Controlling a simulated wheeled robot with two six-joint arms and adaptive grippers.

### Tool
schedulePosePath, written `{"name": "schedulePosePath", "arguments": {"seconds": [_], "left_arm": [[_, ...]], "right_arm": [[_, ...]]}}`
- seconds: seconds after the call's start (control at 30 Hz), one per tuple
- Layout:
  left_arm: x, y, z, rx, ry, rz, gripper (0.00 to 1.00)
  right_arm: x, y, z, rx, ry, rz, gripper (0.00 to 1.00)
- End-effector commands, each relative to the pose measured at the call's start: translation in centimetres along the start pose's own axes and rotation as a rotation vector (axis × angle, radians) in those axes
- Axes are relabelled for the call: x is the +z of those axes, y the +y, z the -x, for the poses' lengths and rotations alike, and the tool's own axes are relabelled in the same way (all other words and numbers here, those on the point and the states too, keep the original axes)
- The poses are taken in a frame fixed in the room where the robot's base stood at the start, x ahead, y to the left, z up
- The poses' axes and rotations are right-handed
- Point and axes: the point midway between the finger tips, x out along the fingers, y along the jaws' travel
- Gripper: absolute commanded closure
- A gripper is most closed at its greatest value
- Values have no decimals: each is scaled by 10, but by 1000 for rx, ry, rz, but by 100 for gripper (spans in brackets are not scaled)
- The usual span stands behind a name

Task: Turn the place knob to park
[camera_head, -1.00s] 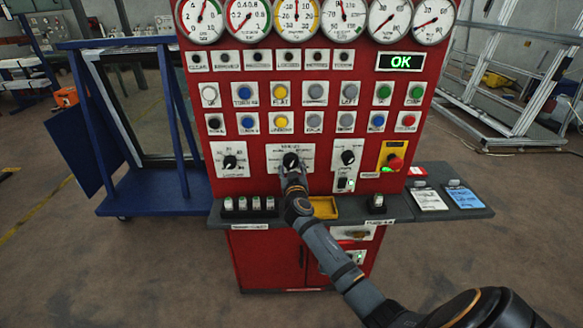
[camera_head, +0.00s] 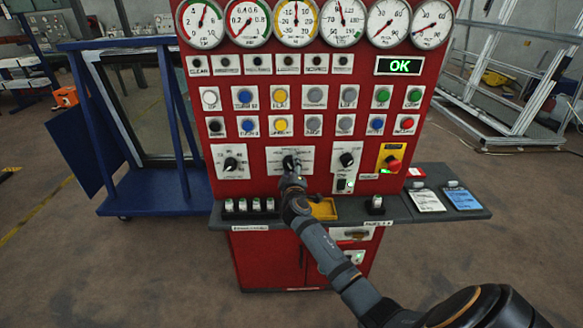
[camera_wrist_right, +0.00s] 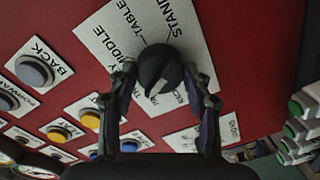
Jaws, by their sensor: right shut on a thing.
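The place knob (camera_head: 289,161) is a black rotary knob on a white plate in the middle of the red panel. In the right wrist view the knob (camera_wrist_right: 160,66) shows between my fingers, with a pale pointer mark on its face. Labels such as STAND, TABLE and MIDDLE are readable around it; the word PARK cannot be made out. My right gripper (camera_head: 291,174) reaches the knob from below, and its two fingers (camera_wrist_right: 160,88) are closed on its sides. The fingers and palm hide part of the plate. My left gripper is not in view.
Another black knob (camera_head: 230,163) is to the left and one (camera_head: 347,160) to the right. A red emergency button (camera_head: 394,165) is farther right. Rows of coloured buttons sit above. A grey shelf (camera_head: 398,212) with a yellow tray (camera_head: 323,210) runs below the knobs.

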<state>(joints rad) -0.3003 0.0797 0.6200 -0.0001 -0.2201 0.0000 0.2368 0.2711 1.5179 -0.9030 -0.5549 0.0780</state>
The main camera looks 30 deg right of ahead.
Motion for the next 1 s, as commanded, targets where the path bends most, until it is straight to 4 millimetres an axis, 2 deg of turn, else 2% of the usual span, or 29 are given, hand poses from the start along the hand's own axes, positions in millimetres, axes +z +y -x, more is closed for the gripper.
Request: {"name": "schedulePosePath", "arguments": {"seconds": [0.43,1.0], "left_arm": [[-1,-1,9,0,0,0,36],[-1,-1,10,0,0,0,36]], "right_arm": [[-1,0,0,-1,-13,244,82],[0,0,0,-2,-15,290,82]]}}
